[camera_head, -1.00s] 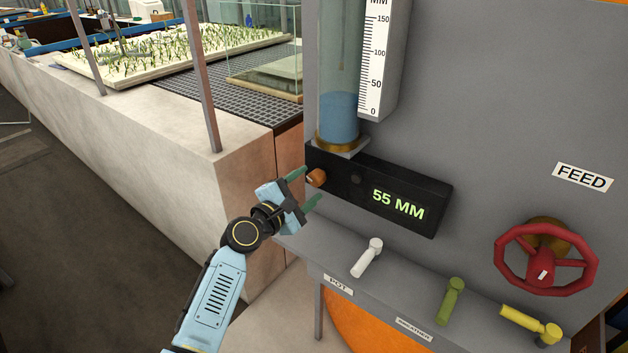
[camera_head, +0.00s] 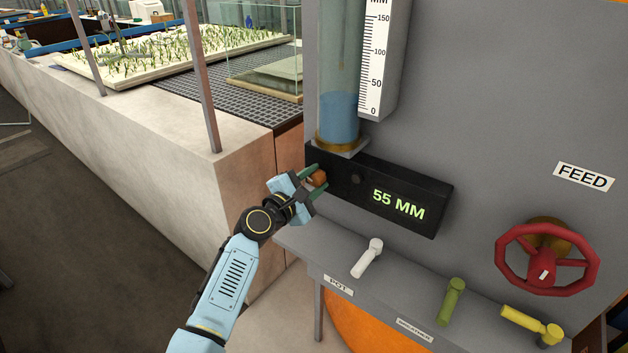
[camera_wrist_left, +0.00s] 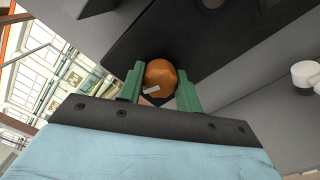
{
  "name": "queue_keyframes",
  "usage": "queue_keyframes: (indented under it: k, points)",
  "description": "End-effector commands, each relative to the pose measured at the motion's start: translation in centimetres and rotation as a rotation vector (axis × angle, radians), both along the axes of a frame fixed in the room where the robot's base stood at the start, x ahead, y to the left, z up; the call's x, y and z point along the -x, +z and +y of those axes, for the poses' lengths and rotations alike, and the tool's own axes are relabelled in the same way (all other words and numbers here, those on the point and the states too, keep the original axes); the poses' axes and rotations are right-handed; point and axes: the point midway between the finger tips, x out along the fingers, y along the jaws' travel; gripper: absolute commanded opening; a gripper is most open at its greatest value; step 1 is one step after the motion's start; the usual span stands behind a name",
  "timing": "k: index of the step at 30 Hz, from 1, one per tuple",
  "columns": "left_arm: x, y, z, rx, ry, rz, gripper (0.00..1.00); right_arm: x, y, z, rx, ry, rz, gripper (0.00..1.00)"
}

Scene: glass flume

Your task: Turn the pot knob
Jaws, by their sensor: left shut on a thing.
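The pot knob is a small orange-brown knob (camera_head: 319,178) at the left end of the black readout box (camera_head: 400,178). My left gripper (camera_head: 314,181) is at the knob, its green fingers on either side and shut on it. In the left wrist view the orange knob (camera_wrist_left: 160,78) sits between the two green fingertips (camera_wrist_left: 160,88), with a small pale mark on its face. The box display (camera_head: 398,204) reads 55 MM. My right gripper is not in view.
A glass tube (camera_head: 338,110) with blue water and a scale stands above the box. Below are white (camera_head: 367,258), green (camera_head: 450,302) and yellow (camera_head: 531,325) lever handles. A red handwheel (camera_head: 546,260) is at the right, and a concrete flume wall (camera_head: 150,140) at the left.

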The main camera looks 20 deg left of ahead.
Motion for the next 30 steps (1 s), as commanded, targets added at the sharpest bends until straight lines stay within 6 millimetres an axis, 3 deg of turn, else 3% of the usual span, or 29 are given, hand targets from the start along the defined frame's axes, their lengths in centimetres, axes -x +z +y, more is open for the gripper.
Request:
queue_keyframes:
  k: [13,30]
  points:
    - [0.0,-0.1,0.0,-0.119,-0.001,-0.043,0.12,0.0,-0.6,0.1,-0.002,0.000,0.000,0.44]
    - [0.0,-0.1,0.0,-0.607,-0.001,-0.220,0.12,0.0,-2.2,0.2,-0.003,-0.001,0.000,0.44]
